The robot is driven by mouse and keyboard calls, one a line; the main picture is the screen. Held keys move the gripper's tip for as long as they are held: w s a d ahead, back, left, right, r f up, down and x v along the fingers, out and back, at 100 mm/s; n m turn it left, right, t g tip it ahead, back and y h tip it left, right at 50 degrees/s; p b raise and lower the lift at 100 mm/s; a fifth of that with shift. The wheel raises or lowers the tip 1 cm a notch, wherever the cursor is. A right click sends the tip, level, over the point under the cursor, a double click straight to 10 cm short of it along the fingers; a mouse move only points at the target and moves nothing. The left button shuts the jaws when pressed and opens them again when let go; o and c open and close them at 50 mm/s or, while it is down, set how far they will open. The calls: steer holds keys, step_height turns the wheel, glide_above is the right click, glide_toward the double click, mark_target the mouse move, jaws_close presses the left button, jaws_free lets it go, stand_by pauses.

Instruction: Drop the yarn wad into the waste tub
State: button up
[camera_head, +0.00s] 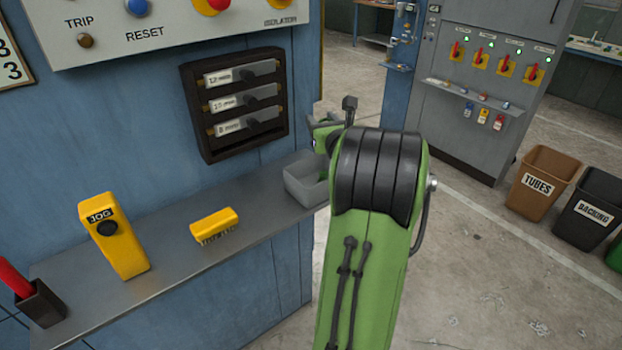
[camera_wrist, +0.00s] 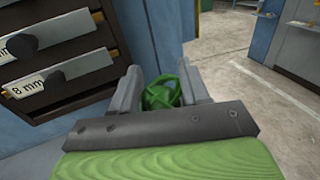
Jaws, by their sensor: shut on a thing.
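A green yarn wad (camera_wrist: 160,93) sits between the grey fingers of my gripper (camera_wrist: 161,88) in the wrist view. The gripper is shut on it. A grey open tub (camera_head: 303,182), which looks like the waste tub, stands at the right end of the grey shelf in the head view. My gripper is mostly hidden behind my arm in the head view, near the tub.
The shelf (camera_head: 182,252) also holds a yellow JOG box (camera_head: 113,240), a yellow brush (camera_head: 214,226) and a dark holder (camera_head: 41,304) with a red item. A dark rack (camera_head: 235,104) hangs above.

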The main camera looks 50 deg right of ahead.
step_height(320, 180, down, 6)
steer(key=b, duration=0.5)
steer(key=shift+r, duration=0.25)
steer(key=o, duration=1.1)
steer(key=shift+s, duration=0.1)
steer(key=b+v, duration=0.1)
steer(key=v, duration=1.4)
steer(key=shift+s+a, duration=0.25)
steer(key=shift+s, duration=0.05)
